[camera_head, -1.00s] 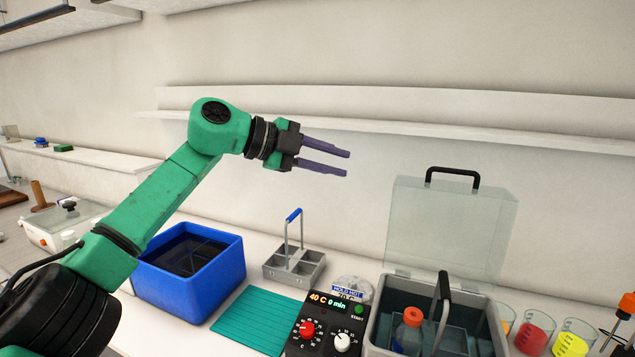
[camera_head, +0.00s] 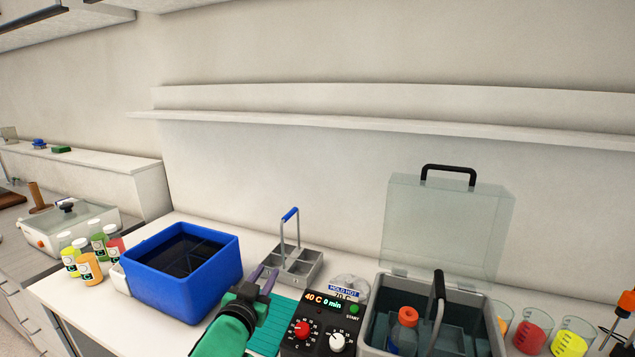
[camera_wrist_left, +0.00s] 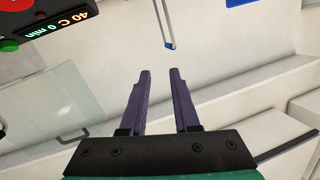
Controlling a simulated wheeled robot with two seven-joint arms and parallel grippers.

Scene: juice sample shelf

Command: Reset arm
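My left gripper (camera_head: 264,279) is low in the head view, over the teal mat (camera_head: 273,323) and in front of the grey divided carrier with a blue handle (camera_head: 293,263). In the left wrist view its two purple fingers (camera_wrist_left: 160,72) stand apart with nothing between them, so it is open and empty. The tip of the carrier's blue handle (camera_wrist_left: 168,46) shows beyond the fingers; I see no contact. My right gripper is in neither view.
A blue bin (camera_head: 187,267) stands left of the gripper, with several juice bottles (camera_head: 87,263) beyond it. The control box (camera_head: 321,322) and open-lidded water bath (camera_head: 478,291) are right. Beakers (camera_head: 530,335) stand farther right. The wall shelf (camera_head: 380,127) is bare.

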